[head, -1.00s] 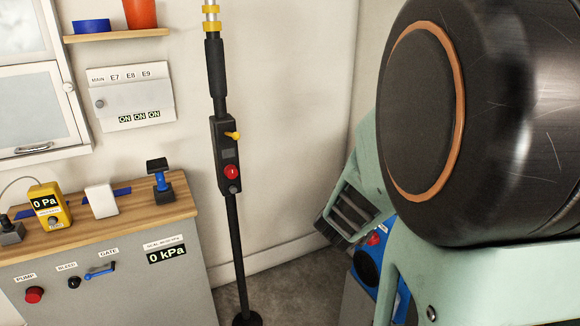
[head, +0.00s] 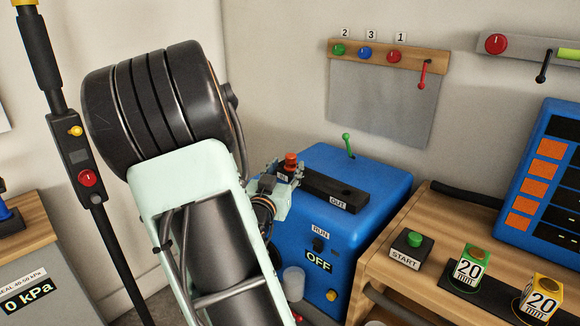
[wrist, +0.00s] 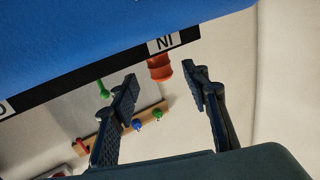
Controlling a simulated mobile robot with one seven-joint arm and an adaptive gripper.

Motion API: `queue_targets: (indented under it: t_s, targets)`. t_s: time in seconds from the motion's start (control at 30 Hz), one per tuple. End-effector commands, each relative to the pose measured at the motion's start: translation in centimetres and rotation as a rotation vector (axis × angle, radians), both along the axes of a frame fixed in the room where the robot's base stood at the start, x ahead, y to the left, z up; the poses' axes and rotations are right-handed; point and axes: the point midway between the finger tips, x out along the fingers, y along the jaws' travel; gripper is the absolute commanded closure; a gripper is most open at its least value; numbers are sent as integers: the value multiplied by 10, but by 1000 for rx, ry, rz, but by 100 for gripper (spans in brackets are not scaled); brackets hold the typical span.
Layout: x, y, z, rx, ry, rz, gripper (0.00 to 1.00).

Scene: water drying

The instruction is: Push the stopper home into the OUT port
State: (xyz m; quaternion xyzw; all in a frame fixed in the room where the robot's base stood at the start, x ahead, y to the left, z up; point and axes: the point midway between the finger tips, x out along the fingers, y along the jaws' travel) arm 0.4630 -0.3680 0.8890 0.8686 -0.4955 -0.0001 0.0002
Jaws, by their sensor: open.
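The blue machine (head: 318,235) stands beyond my arm in the head view, with a black bar on its top. The bar's right end carries the OUT label (head: 338,202), with a small dark spot near it that looks like an open hole. An orange-red stopper (head: 291,160) stands upright at the bar's left end. The wrist view shows an orange stopper (wrist: 158,62) beside the IN label (wrist: 165,43). My gripper (wrist: 160,80) is open, its fingers spread to either side of that stopper in the picture. I cannot tell whether they touch it.
A green-tipped lever (head: 347,145) rises behind the bar. A wooden bench (head: 425,255) at right holds a START button (head: 408,248) and two 20 mm-style boxes (head: 468,268). A black pole (head: 85,165) stands at left. A wall rack (head: 385,55) hangs behind.

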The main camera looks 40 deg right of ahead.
Motion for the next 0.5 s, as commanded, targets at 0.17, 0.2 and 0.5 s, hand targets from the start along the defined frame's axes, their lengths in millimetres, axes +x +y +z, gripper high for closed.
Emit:
queue_targets:
  t_s: [0.17,0.2,0.5]
  targets:
    - [8,-15,-2,-1,-2,-3,57]
    - [12,-21,-3,-2,-1,-2,57]
    - [28,-47,-2,0,0,-1,57]
